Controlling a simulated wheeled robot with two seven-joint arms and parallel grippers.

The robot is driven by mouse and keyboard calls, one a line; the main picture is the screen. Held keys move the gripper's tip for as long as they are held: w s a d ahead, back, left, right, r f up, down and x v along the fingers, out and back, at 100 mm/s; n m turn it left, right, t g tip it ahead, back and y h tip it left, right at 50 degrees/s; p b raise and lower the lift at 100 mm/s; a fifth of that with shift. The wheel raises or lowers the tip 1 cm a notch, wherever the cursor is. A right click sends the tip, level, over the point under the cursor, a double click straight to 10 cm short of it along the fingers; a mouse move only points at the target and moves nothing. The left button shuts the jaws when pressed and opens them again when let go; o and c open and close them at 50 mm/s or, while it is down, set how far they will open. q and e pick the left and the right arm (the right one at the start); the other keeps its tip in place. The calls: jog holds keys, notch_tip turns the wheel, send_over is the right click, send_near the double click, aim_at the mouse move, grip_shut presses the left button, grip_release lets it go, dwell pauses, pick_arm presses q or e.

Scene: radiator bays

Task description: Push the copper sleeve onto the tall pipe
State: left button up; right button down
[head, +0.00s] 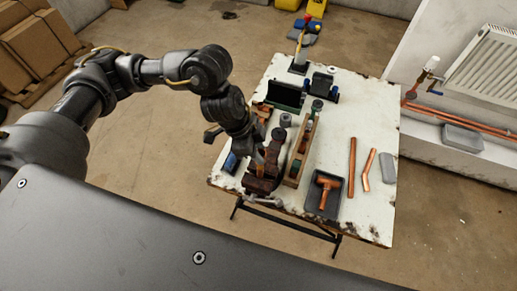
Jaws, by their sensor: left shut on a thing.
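My left gripper (259,160) reaches down over the near left part of the workbench, above a dark red vise (262,184). It is shut on a small copper-coloured piece, most likely the copper sleeve, largely hidden by the fingers. A copper-coloured upright (272,151) shows beside the fingers at the vise, probably the tall pipe. Its lower part is hidden, and I cannot tell whether the sleeve touches it or sits around it. My right gripper is not in view.
A dark tray (312,206) holds a copper tee fitting (327,184). A straight copper pipe (352,167) and a bent one (368,170) lie further right. A dark green box (285,96) stands behind.

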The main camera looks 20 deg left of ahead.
pick_arm(q)
jog(key=shift+f, duration=0.15)
jog(key=shift+f, duration=0.45)
jog(key=shift+f, duration=0.1)
jog(key=shift+f+b, duration=0.55)
jog(key=shift+f, duration=0.2)
jog(key=o, duration=1)
